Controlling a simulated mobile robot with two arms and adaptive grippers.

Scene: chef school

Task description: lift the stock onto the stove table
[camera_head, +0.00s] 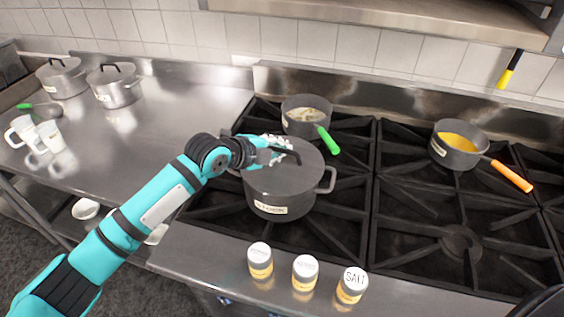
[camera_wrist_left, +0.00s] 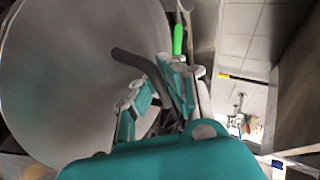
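A large grey lidded pot (camera_head: 280,195) with a label too small to read surely stands on the front left of the stove (camera_head: 350,215). Its lid (camera_wrist_left: 70,80) looks seated and carries a black bar handle (camera_head: 293,155). My left gripper (camera_head: 280,150) is at this handle, above the lid. In the left wrist view the handle (camera_wrist_left: 135,63) runs between the gripper's fingers (camera_wrist_left: 162,88); whether they press on it is unclear. My right gripper does not show.
A saucepan with a green handle (camera_head: 306,113) stands just behind the pot. A saucepan of orange food (camera_head: 457,147) is at the right. Three shakers (camera_head: 304,272) line the front edge. Two lidded pots (camera_head: 114,90) and white mugs (camera_head: 50,136) stand on the left steel counter (camera_head: 165,100).

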